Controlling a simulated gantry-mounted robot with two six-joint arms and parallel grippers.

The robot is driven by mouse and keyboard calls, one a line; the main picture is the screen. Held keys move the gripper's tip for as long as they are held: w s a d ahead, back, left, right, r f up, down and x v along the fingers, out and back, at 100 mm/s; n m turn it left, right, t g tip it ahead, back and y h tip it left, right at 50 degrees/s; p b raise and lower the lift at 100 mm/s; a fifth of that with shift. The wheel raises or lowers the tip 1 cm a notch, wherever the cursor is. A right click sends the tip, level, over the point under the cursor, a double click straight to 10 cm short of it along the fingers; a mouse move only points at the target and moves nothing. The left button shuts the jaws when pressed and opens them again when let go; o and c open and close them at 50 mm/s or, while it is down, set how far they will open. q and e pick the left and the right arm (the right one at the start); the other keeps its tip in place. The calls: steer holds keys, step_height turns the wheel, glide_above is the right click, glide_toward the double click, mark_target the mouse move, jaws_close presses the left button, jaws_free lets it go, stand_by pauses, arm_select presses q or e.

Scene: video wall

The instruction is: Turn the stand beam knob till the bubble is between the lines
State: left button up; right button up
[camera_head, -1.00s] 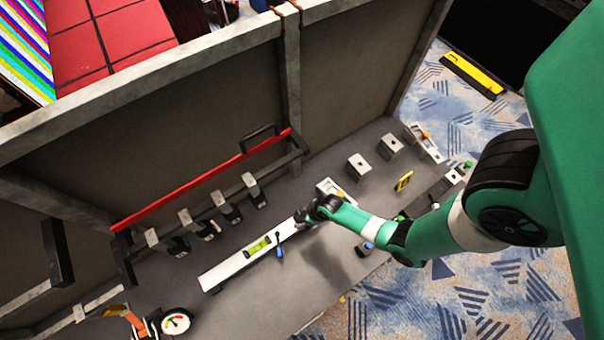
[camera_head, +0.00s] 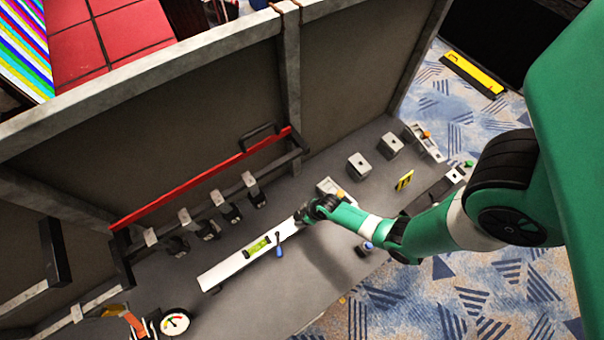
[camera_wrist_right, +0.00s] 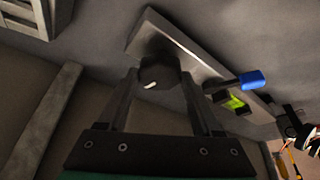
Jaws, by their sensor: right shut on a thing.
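The stand beam (camera_head: 228,268) is a long pale bar lying diagonally on the grey bench, with a green level vial (camera_head: 258,246) in it. The vial also shows in the wrist view (camera_wrist_right: 234,103), but the bubble against the lines is too small to read. The beam knob (camera_wrist_right: 158,72) is dark and round with a white mark, at the beam's end. My right gripper (camera_head: 308,213) is shut on the knob, with one finger on each side of it in the wrist view. It hides the knob in the head view. My left gripper is out of view.
A blue-tipped lever (camera_head: 280,249) stands beside the vial, close to my right gripper. Several clamps (camera_head: 230,212) and a red bar (camera_head: 200,180) line the panel behind. A round gauge (camera_head: 175,322) is at front left. The bench front by the beam is clear.

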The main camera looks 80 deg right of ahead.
steer(key=shift+d+f+n+y+b, duration=0.1)
steer(key=shift+n+y+b, duration=0.35)
steer(key=shift+n, duration=1.05)
steer(key=o, duration=1.4)
steer(key=shift+r, duration=0.2)
steer(key=p+v, duration=0.9)
steer(key=v, duration=0.2)
steer(key=shift+s+d+r, duration=0.1)
steer(key=shift+s+r, duration=0.1)
